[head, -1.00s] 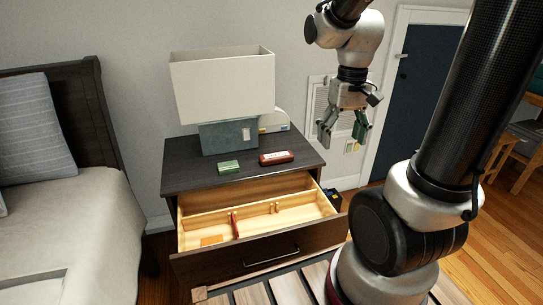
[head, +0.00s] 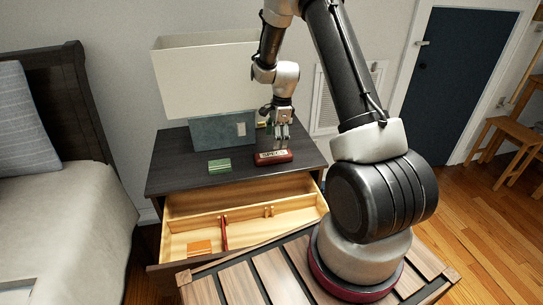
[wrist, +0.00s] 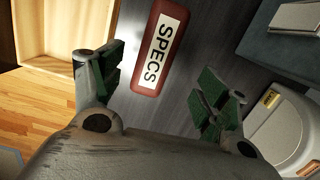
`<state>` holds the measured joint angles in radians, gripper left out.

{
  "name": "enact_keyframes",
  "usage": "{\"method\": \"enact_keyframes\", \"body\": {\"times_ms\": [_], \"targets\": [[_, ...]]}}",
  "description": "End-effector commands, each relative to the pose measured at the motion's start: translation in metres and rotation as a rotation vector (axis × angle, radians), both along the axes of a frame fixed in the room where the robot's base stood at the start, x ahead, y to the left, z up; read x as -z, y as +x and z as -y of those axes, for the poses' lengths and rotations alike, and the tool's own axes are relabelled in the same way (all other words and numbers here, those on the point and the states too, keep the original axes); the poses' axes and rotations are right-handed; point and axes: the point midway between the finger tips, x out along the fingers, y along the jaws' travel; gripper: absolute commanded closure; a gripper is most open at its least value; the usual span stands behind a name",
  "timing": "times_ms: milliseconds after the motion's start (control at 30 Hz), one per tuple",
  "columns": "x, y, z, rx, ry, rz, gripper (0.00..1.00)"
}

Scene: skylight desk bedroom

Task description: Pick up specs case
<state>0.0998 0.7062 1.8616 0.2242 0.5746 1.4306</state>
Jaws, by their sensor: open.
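The specs case (head: 273,158) is a small red-brown box lying on top of the dark nightstand (head: 180,155), near its front right. In the wrist view the specs case (wrist: 158,50) shows its white label reading SPECS, lying beyond and between the two fingertips. My gripper (head: 280,140) is above the case in the head view and partly covers it. In the wrist view my gripper (wrist: 158,90) has its green-padded fingers spread wide, with nothing between the pads.
A small green box (head: 219,166) lies left of the case. The drawer (head: 190,235) below is open, with an orange item (head: 200,247) inside. A pale rounded device (wrist: 285,130) is close to the right finger.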

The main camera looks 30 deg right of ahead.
Motion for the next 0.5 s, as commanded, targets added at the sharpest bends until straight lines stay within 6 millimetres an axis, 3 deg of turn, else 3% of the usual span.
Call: {"method": "enact_keyframes", "body": {"times_ms": [500], "targets": [[0.05, -0.003, -0.008, 0.052, 0.001, -0.008, 0.25]]}}
